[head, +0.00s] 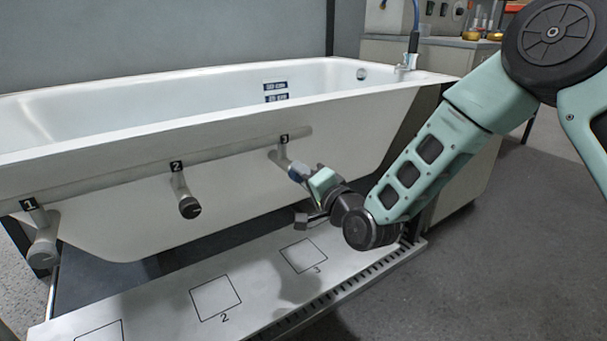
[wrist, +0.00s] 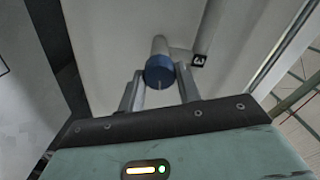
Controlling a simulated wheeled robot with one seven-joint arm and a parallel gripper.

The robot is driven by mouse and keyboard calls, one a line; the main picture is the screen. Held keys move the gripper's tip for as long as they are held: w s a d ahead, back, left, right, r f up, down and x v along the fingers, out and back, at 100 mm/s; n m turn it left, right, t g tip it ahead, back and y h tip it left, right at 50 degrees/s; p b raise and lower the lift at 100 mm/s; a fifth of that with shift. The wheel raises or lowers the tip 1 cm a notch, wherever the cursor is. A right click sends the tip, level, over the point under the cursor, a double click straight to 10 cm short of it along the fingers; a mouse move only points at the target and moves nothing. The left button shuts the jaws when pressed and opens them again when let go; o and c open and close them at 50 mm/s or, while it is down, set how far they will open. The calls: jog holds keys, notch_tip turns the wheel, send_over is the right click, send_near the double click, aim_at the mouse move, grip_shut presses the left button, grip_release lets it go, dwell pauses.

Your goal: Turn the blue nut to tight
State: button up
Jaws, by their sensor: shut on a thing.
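The blue nut (wrist: 159,72) sits on the end of a short pipe (wrist: 159,45) by the label 3. A pale line shows on the nut's face. In the head view the blue nut (head: 297,172) shows at the right-hand pipe under the bathtub rim. My gripper (wrist: 160,84) is shut on the nut, one finger on each side of it. In the head view my gripper (head: 308,176) reaches in from the right, and its body hides part of the nut.
The white bathtub (head: 220,110) stands behind. Pipe ends labelled 1 (head: 42,245) and 2 (head: 188,205) lie to the left. A pale shelf (head: 255,283) with marked squares runs below. Grey floor (head: 500,240) is open at the right.

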jog(key=shift+m, duration=0.9)
jog(key=shift+f, duration=0.1)
jog(key=o, duration=1)
jog(key=shift+c, duration=0.2)
jog(key=shift+s, duration=0.1)
jog(key=p+v, duration=0.6)
jog(key=v, duration=1.1)
jog(key=shift+d, duration=0.2)
